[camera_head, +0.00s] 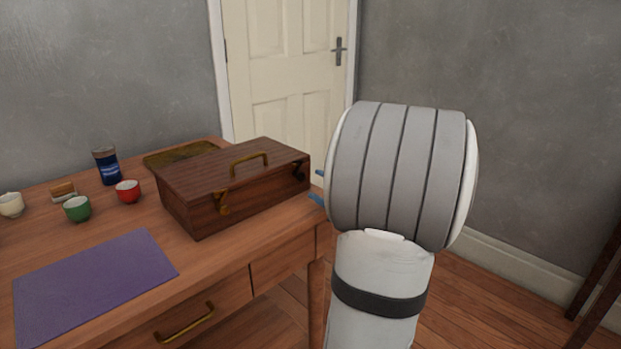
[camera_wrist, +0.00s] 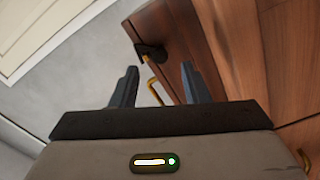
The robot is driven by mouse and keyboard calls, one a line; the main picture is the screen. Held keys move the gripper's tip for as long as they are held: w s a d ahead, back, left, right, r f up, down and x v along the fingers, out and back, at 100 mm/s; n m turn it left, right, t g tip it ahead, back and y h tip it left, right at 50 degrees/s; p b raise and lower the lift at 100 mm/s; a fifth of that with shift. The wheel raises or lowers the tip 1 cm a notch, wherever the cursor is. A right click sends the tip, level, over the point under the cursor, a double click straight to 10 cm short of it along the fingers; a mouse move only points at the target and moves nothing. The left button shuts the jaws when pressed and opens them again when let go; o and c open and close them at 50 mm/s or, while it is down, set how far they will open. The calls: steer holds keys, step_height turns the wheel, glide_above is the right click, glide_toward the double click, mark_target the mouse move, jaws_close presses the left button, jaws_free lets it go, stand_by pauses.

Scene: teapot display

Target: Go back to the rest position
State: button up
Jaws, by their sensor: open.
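My gripper is open in the wrist view (camera_wrist: 160,88), with its two dark fingers apart and nothing between them. In the head view my arm hides most of it; only blue fingertips (camera_head: 317,187) show at the arm's left edge, beside the right end of the wooden box. The wooden box (camera_head: 210,178) is closed, with a brass handle on its lid, and stands on the right part of the table. In the wrist view the box (camera_wrist: 180,35) lies beyond the fingers, with a dark fitting on it. I cannot tell whether the fingers touch it.
The wooden table (camera_head: 150,217) holds a purple mat (camera_head: 93,285), a green cup (camera_head: 77,209), a red cup (camera_head: 128,192), a white cup (camera_head: 11,206), a blue canister (camera_head: 107,167) and a dark tray (camera_head: 180,154). A door (camera_head: 285,65) stands behind.

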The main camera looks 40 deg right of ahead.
steer(key=s, duration=0.2)
steer(key=shift+s+d, duration=0.1)
steer(key=shift+s, duration=0.2)
steer(key=w+a+r+m+g+h+p, duration=0.3)
steer(key=a+r+m+p, duration=0.1)
steer(key=r+p, duration=0.35)
steer(key=w+a+r+m+g+h+p, duration=0.3)
steer(key=a+r+m+p, duration=0.15)
steer(key=r+p, duration=0.35)
steer(key=s+a+r+m+g+y+p, duration=0.2)
steer(key=s+a+r+g+p, duration=0.1)
steer(key=s+a+p, duration=0.5)
steer(key=s+a+r+m+g+y+p, duration=0.2)
steer(key=s+a+g+p, duration=0.4)
steer(key=a, duration=0.9)
steer(key=s+r+m+p, duration=0.1)
steer(key=s+p, duration=0.1)
steer(key=s, duration=0.1)
steer(key=shift+s+r+y, duration=0.25)
steer(key=shift+s+y, duration=0.05)
steer(key=shift+y, duration=0.1)
steer(key=shift+m, duration=0.25)
